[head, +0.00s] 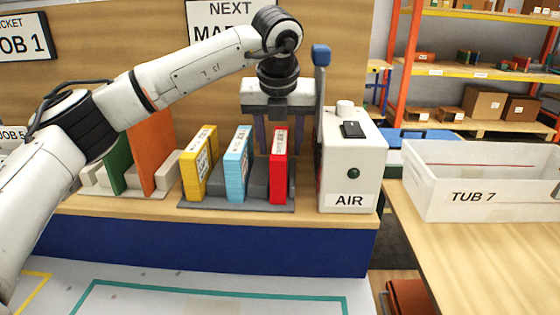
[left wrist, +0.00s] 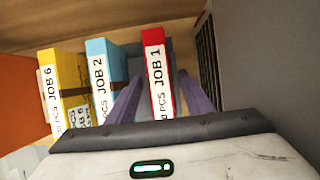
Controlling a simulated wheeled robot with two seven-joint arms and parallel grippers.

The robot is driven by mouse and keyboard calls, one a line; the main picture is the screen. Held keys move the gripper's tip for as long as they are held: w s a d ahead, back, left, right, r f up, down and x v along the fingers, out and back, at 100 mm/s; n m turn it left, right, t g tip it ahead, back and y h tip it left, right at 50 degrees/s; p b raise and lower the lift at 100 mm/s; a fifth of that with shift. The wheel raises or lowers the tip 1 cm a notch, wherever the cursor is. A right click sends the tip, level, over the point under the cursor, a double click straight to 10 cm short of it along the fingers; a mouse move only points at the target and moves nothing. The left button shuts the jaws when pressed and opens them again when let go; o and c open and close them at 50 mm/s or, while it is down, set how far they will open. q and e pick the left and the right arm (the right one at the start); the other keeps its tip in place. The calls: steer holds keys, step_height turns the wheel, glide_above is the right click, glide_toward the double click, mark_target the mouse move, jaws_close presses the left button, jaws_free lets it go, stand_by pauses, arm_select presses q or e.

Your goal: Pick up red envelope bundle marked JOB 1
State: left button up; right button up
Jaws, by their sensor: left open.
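The red envelope bundle (head: 279,170) marked JOB 1 stands upright in the rightmost visible place of a grey rack (head: 240,207). It also shows in the left wrist view (left wrist: 153,38), with its white JOB 1 label facing the camera. My left gripper (head: 278,150) is open and reaches down from above at the bundle. In the left wrist view its two purple fingers (left wrist: 160,78) appear one on each side of the red bundle, with gaps visible. The fingertips' depth beside it is hard to tell. My right gripper is not in view.
A blue JOB 2 bundle (head: 238,165) and a yellow JOB 6 bundle (head: 198,163) stand left of the red one. The white AIR box (head: 350,175) stands close on its right. A white tub marked TUB 7 (head: 475,197) sits on the right-hand table.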

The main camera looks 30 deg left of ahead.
arm_select(q)
steer(key=shift+f, duration=0.25)
stand_by(0.3)
steer(key=shift+c, duration=0.2)
steer(key=c, duration=1.1)
jaws_close()
steer(key=shift+r, duration=0.15)
